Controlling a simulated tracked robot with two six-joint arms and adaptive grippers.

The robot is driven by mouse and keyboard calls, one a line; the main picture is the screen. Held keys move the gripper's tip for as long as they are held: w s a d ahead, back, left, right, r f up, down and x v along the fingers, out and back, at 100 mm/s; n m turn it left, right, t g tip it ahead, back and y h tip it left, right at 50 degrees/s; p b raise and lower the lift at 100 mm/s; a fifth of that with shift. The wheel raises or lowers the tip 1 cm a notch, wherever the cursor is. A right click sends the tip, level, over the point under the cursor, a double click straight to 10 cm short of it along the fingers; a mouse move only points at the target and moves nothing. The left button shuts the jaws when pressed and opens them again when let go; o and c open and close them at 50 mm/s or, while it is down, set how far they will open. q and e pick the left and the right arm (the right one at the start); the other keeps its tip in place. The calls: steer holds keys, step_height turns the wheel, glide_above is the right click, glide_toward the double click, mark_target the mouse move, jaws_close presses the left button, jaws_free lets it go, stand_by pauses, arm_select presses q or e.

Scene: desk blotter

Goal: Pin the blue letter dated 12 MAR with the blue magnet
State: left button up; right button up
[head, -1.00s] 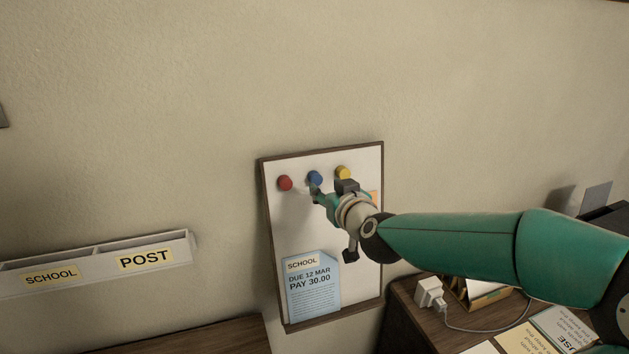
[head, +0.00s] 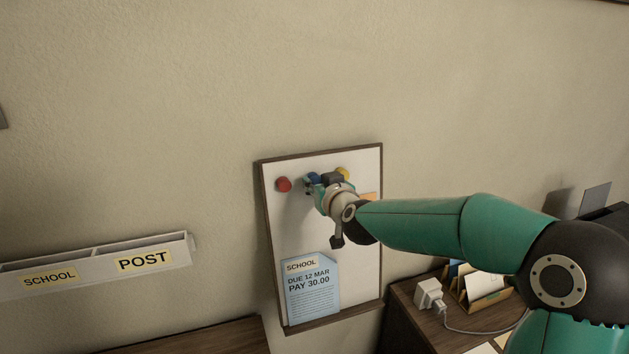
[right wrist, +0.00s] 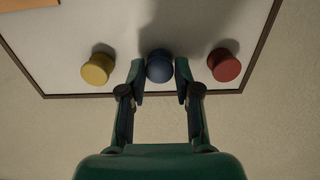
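The blue letter (head: 312,290), printed SCHOOL, DUE 12 MAR, PAY 30.00, stands upright against the lower left of the whiteboard (head: 350,258), at its bottom ledge. The blue magnet (head: 314,177) is on the upper part of the board, partly hidden by my right gripper (head: 313,185) in the head view. In the right wrist view the blue magnet (right wrist: 160,66) sits between the two fingertips of my right gripper (right wrist: 160,76). The fingers are apart, one on each side of it, with narrow gaps. My left gripper is not in view.
A red magnet (head: 284,184) and a yellow magnet (head: 343,173) flank the blue one closely. An orange paper (head: 370,197) is partly hidden behind my arm. A wall tray (head: 110,262) labelled SCHOOL and POST hangs at left. A charger (head: 429,293) and a letter holder (head: 484,298) stand at lower right.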

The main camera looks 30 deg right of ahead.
mark_target(316, 181)
steer(key=c, duration=0.4)
steer(key=shift+c, duration=0.2)
steer(key=shift+v, duration=1.95)
steer(key=shift+s+a+r, duration=0.15)
steer(key=shift+s, duration=0.35)
jaws_close()
